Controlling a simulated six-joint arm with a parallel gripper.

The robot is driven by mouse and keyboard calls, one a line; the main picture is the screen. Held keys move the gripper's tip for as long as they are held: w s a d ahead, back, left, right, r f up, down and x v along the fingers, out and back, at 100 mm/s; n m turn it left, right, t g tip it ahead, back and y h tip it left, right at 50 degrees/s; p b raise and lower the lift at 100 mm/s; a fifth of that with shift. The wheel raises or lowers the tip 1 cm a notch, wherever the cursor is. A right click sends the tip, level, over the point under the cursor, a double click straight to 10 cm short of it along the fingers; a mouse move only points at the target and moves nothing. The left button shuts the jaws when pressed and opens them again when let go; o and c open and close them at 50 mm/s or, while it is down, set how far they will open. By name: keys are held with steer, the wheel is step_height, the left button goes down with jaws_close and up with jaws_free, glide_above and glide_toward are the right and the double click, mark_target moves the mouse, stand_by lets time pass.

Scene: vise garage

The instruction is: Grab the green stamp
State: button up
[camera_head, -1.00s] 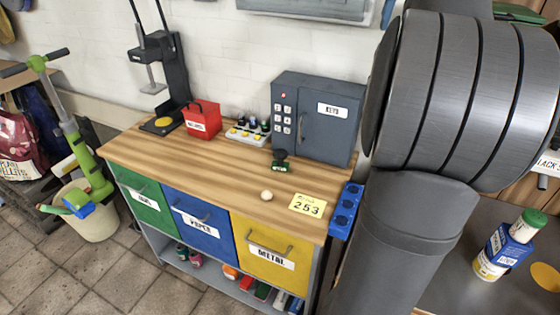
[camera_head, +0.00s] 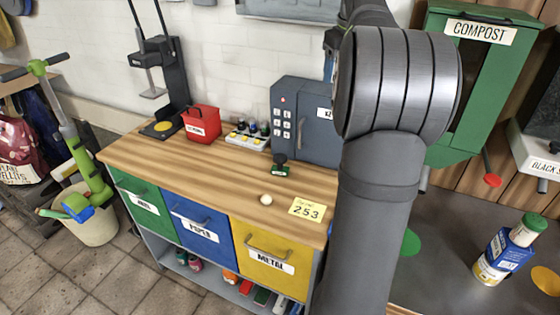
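The green stamp (camera_head: 280,166) stands on the wooden bench top (camera_head: 170,154), in front of the grey key cabinet (camera_head: 305,122). It has a dark handle and a green base with a small label. My arm's thick grey links fill the right middle of the view, well to the right of the stamp. My gripper is not visible, so its state and distance from the stamp are hidden.
A red box (camera_head: 202,123) and a tray of small bottles (camera_head: 248,136) stand behind the stamp. A pale ball (camera_head: 266,199) and a yellow 253 card (camera_head: 307,209) lie in front. A black press stand (camera_head: 163,75) is at left. A green compost bin (camera_head: 462,85) hangs right.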

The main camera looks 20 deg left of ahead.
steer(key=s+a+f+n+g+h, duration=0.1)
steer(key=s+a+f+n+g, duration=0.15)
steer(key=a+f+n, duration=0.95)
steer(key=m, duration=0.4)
glide_above(280, 165)
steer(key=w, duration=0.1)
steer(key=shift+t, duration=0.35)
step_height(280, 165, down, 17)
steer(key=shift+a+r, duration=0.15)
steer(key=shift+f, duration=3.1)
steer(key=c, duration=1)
